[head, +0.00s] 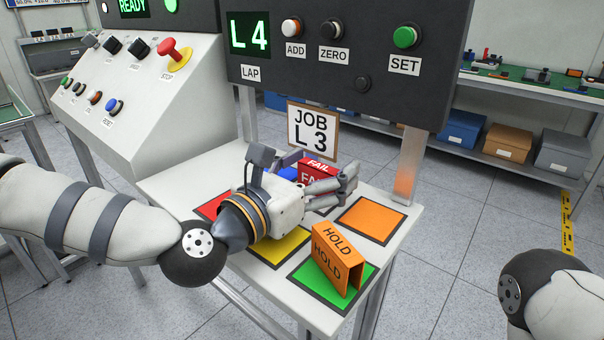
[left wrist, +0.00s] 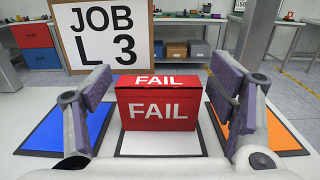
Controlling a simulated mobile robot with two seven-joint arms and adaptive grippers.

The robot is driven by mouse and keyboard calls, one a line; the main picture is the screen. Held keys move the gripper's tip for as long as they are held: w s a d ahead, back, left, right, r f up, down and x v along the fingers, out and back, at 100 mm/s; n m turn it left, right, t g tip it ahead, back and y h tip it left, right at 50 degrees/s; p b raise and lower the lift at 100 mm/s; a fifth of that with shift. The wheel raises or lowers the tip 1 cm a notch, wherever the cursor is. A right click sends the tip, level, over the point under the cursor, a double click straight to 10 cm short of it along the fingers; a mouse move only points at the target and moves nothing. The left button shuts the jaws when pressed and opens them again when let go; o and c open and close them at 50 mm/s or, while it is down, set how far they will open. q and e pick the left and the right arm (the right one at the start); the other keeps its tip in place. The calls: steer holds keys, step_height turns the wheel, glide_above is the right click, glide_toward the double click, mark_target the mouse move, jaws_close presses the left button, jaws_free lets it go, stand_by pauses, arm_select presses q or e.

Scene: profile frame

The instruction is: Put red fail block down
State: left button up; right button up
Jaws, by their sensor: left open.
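The red FAIL block (left wrist: 158,104) stands upright on the white square (left wrist: 160,145) in the left wrist view. In the head view the red block (head: 318,170) is partly hidden behind my left gripper (head: 335,183). The left gripper is open, with one finger on each side of the block, and gaps show between the fingers and the block in the left wrist view. My right gripper is out of view; only part of my right arm shows at the lower right of the head view.
An orange HOLD block (head: 338,262) stands on the green square (head: 365,283). Orange (head: 372,219), yellow (head: 278,250) and red (head: 212,207) squares lie on the white table. A JOB L 3 sign (head: 312,130) stands behind. A dark panel (head: 345,85) reading L4 overhangs the back.

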arm_select(q)
steer(key=shift+s+a+f, duration=0.1)
steer(key=shift+s+f, duration=0.25)
steer(key=shift+s, duration=0.1)
steer(key=v, duration=0.7)
steer(key=r+p+v, duration=0.1)
steer(key=v, duration=0.3)
steer(key=shift+a, duration=0.2)
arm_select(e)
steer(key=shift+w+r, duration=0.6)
